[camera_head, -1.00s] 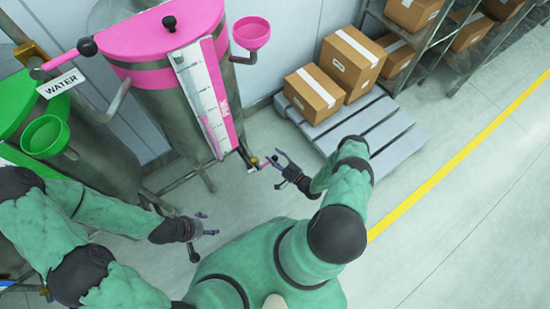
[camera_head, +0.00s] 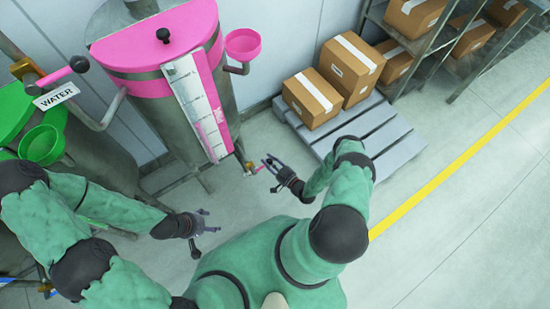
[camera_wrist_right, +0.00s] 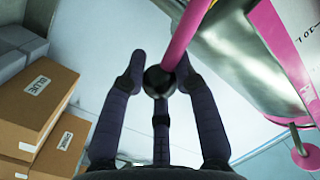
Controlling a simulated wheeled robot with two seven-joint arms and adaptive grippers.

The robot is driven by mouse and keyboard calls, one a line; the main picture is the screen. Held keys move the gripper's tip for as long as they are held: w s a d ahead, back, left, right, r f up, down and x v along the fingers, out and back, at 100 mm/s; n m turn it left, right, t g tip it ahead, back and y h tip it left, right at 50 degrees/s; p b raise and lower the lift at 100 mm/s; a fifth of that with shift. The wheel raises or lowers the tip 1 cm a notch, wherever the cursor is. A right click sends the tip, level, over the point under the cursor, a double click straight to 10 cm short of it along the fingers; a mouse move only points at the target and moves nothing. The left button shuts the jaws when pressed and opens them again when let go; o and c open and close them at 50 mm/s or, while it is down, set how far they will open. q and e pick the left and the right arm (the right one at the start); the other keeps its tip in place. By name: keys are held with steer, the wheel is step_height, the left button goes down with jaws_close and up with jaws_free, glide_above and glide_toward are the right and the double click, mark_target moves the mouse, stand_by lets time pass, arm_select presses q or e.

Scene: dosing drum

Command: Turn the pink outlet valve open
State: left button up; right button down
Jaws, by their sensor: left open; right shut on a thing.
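The pink-lidded tank (camera_head: 130,52) stands at upper left with a brass outlet valve (camera_head: 249,168) at its lower right. A short pink valve handle (camera_head: 258,169) points from the valve toward my right gripper (camera_head: 270,164). In the right wrist view, the pink handle (camera_wrist_right: 188,34) ends in a black ball knob (camera_wrist_right: 158,82). My right gripper's fingers (camera_wrist_right: 160,66) sit on either side of this knob and are shut on it. My left gripper (camera_head: 204,221) is open and empty, low in front of the tank.
A grey pallet (camera_head: 390,135) with cardboard boxes (camera_head: 312,97) stands right of the tank. Shelves (camera_head: 448,40) with boxes are behind it. A green tank (camera_head: 15,110) with a green funnel (camera_head: 42,145) is at the left. Floor right of the yellow line (camera_head: 455,167) is clear.

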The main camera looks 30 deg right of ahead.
mark_target(259, 169)
steer(key=shift+a+r+n+p, duration=0.1)
steer(key=shift+r+n+p, duration=0.25)
steer(key=shift+r+n, duration=0.2)
steer(key=shift+a+r+n+h+p, duration=0.25)
steer(key=shift+r+n+h+p, duration=0.05)
steer(key=shift+r+n+p, duration=0.45)
steer(key=a+r+n+p, duration=0.1)
steer(key=r+n+p, duration=0.1)
steer(key=n, duration=0.1)
steer(key=shift+s+a+g+h, duration=0.1)
steer(key=shift+a+g+h, duration=0.25)
steer(key=shift+g+h, duration=0.05)
steer(key=shift+a+r+n+h+p, duration=0.15)
steer(key=shift+a+r+n+p, duration=0.1)
steer(key=shift+a+n+p, duration=0.3)
steer(key=shift+a+r+n+h+p, duration=0.15)
steer(key=shift+a+r+n+p, duration=0.2)
steer(key=shift+n, duration=0.3)
steer(key=shift+s+a+r+n+h+p, duration=0.15)
steer(key=shift+a+n+p, duration=0.1)
steer(key=shift+a+n, duration=0.25)
steer(key=shift+w+a+r+n+h+p, duration=0.15)
steer(key=shift+a+n+p, duration=0.15)
steer(key=shift+n, duration=0.3)
steer(key=shift+s+a+n+h, duration=0.15)
steer(key=shift+a+n+h, duration=0.35)
steer(key=shift+a+n, duration=0.85)
steer(key=shift+d, duration=0.1)
